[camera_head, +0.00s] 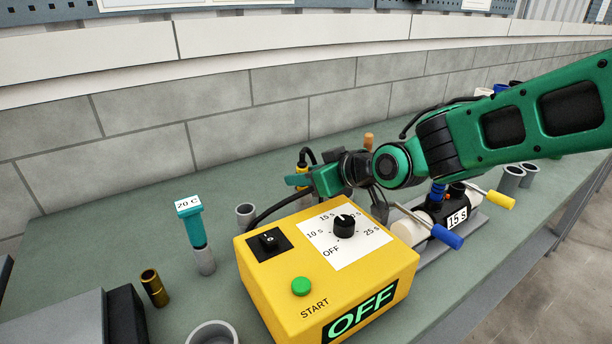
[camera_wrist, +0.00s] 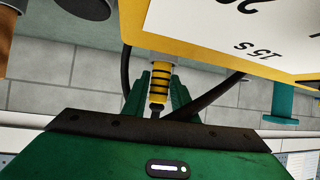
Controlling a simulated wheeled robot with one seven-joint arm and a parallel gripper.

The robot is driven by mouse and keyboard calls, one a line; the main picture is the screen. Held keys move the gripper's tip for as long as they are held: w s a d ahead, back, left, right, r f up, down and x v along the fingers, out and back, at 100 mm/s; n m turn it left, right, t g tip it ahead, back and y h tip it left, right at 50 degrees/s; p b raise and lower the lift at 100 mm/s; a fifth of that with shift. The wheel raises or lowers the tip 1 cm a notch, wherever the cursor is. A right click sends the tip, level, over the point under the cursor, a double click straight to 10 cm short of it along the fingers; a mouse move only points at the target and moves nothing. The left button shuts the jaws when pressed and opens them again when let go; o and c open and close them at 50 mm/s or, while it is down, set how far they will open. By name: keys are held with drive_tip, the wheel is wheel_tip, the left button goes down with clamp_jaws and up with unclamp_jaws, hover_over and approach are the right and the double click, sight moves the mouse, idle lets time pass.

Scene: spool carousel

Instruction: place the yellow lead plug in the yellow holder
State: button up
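The yellow lead plug, banded in black with a pale tip, sits between the two green fingers of my gripper (camera_wrist: 160,92) in the wrist view; its body (camera_wrist: 160,73) fills the gap. In the head view my gripper (camera_head: 301,179) is behind the yellow control box, with a bit of yellow at its fingers and a black cable looping there. The plug's tip is close to the box edge in the wrist view; I cannot tell if they touch. I cannot make out a yellow holder for certain; a brass-coloured tube (camera_head: 154,288) stands at the left front.
The yellow control box (camera_head: 275,298), reading OFF, stands in front of my gripper. A lever fixture labelled 15 s (camera_head: 441,213) stands right.

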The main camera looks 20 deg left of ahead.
drive_tip(key=shift+o, duration=0.9)
drive_tip(key=shift+d+r, duration=0.1)
drive_tip(key=shift+r, duration=0.05)
drive_tip(key=v, duration=1.2)
